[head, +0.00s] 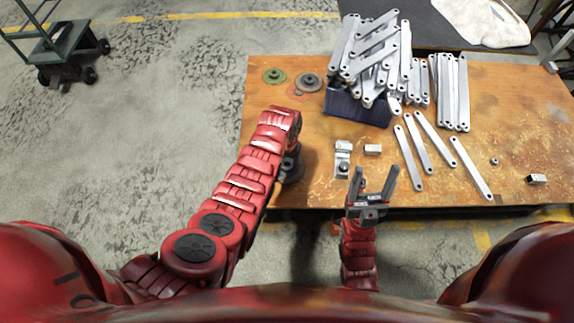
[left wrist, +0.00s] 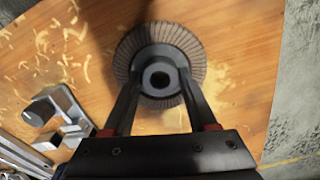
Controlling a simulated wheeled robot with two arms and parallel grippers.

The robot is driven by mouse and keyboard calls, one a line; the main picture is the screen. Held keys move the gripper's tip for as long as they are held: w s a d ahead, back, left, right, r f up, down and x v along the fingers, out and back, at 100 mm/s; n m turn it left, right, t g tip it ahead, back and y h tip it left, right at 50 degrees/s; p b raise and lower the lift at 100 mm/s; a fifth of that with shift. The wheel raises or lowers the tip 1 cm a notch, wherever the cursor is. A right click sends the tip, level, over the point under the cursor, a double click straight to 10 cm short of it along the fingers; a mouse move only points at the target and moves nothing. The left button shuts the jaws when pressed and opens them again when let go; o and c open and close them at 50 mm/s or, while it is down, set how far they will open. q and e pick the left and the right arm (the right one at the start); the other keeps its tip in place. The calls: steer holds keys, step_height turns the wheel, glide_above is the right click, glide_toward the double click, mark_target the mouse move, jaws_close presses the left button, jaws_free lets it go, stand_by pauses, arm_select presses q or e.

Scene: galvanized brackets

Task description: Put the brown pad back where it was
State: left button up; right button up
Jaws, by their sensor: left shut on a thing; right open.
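The brown pad, a round brownish-grey flap disc with a dark hub (left wrist: 126,52), is between the fingers of my left gripper (left wrist: 160,78) in the left wrist view. The fingers are shut on its hub. In the head view the pad (head: 291,170) shows dark beside my left gripper (head: 293,151), near the table's front left edge, partly hidden by my arm. I cannot tell whether it touches the table. My right gripper (head: 374,184) is open and empty at the table's front edge.
A green disc (head: 273,76) and a grey disc (head: 308,82) lie at the table's (head: 262,104) back left. A dark blue bin (head: 356,107) heaped with brackets stands to their right. Loose brackets (head: 409,157) and small metal blocks (head: 343,160) lie in the middle and right.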

arm_select(q)
steer(key=shift+f, duration=1)
steer(key=shift+f+b, duration=0.2)
steer(key=shift+b, duration=0.15)
steer(key=o, duration=1.3)
steer(key=shift+r, duration=0.2)
